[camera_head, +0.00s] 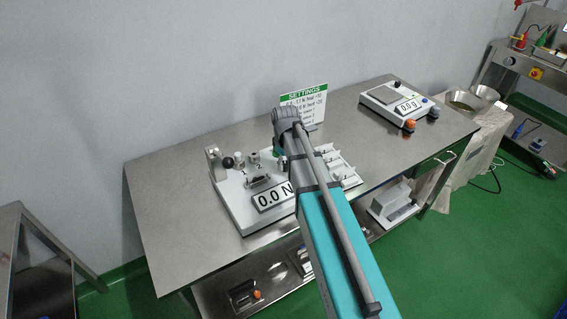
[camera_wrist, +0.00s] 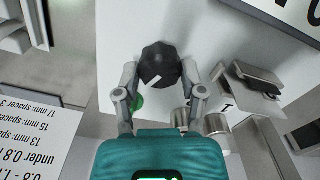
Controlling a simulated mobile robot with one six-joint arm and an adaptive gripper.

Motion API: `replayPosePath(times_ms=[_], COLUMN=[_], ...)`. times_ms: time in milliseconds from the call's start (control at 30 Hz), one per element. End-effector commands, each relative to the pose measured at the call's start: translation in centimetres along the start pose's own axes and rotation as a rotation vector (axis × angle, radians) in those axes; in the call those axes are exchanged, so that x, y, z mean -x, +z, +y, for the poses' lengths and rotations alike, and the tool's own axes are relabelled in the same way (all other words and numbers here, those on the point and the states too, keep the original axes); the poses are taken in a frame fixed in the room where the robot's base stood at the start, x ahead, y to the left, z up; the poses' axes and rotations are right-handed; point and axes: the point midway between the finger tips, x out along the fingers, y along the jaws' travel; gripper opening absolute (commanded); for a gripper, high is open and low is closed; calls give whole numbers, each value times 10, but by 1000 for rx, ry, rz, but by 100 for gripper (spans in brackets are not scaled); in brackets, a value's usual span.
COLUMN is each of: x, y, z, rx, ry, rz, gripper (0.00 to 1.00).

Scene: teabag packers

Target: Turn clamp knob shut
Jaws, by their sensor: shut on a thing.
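The clamp knob is black and faceted with a white pointer mark, and shows in the wrist view (camera_wrist: 160,66). My gripper (camera_wrist: 160,76) has its two grey fingers on either side of the knob and is shut on it. The knob stands on the white tester (camera_head: 238,205) on the steel table. In the head view my arm covers the knob and the gripper. The tester's display (camera_head: 273,197) reads 0.0 N.
A settings sign (camera_head: 304,104) stands behind the tester. A white scale (camera_head: 396,101) sits at the table's right. Small metal cylinders (camera_wrist: 216,126) and a green button (camera_wrist: 138,103) are close to my fingers. The steel table (camera_head: 165,195) is bare at its left end.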

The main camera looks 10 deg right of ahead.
Motion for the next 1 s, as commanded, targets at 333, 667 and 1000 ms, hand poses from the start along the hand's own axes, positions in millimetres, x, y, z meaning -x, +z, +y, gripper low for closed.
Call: replayPosePath(times_ms=[333,667,1000], x=[0,0,0], y=[4,4,4], z=[-2,-2,-3], rx=[-330,-643,-946], ry=[-1,0,2], rz=[-9,-9,-9], gripper=[5,5,5])
